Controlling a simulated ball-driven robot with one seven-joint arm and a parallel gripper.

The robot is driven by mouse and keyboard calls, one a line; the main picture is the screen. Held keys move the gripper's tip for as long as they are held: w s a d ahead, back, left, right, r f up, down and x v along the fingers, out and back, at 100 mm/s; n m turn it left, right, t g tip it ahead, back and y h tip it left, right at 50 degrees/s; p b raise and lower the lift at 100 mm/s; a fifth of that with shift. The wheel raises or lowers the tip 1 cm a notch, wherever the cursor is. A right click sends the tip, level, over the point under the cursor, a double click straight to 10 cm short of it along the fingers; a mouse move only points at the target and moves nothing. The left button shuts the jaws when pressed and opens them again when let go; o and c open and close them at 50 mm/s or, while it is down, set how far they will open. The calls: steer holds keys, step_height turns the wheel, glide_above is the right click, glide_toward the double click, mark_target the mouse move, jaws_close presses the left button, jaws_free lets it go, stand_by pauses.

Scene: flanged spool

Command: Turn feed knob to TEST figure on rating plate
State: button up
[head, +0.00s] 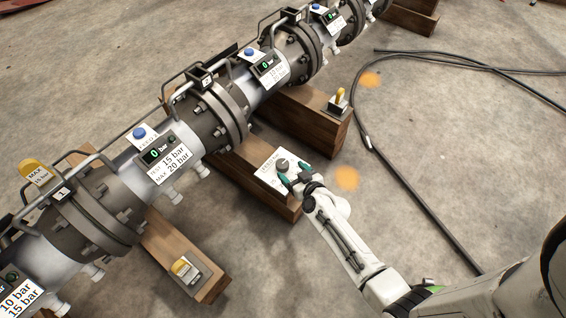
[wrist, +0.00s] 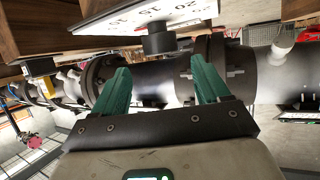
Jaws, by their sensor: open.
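The feed knob (head: 282,163) is a dark round knob on a white dial plate (head: 268,178) at the end of a timber beam. In the wrist view the dark knob (wrist: 158,41) shows upside down under the white plate (wrist: 120,22), whose printed figures are partly cut off. My gripper (head: 293,169) is open, its green fingers close to the knob. In the wrist view the knob appears just beyond the gap between the fingertips (wrist: 161,66). A rating plate (head: 169,163) on the nearby spool reads TEST 15 bar, MAX 20 bar. The knob's pointer setting cannot be made out.
The grey flanged spool (head: 213,122) runs diagonally, with several displays; the one above the plate (head: 158,154) reads 0 bar. Yellow-handled devices (head: 184,268) sit on other beams. Another plate (head: 18,299) reads 10 and 15 bar. A black hose (head: 405,178) lies on the open floor to the right.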

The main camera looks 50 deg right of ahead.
mark_target(283, 164)
steer(key=b+x, duration=0.2)
steer(key=x, duration=0.5)
steer(key=shift+w+f, duration=0.15)
steer(key=c, duration=0.9)
steer(key=shift+c, duration=0.2)
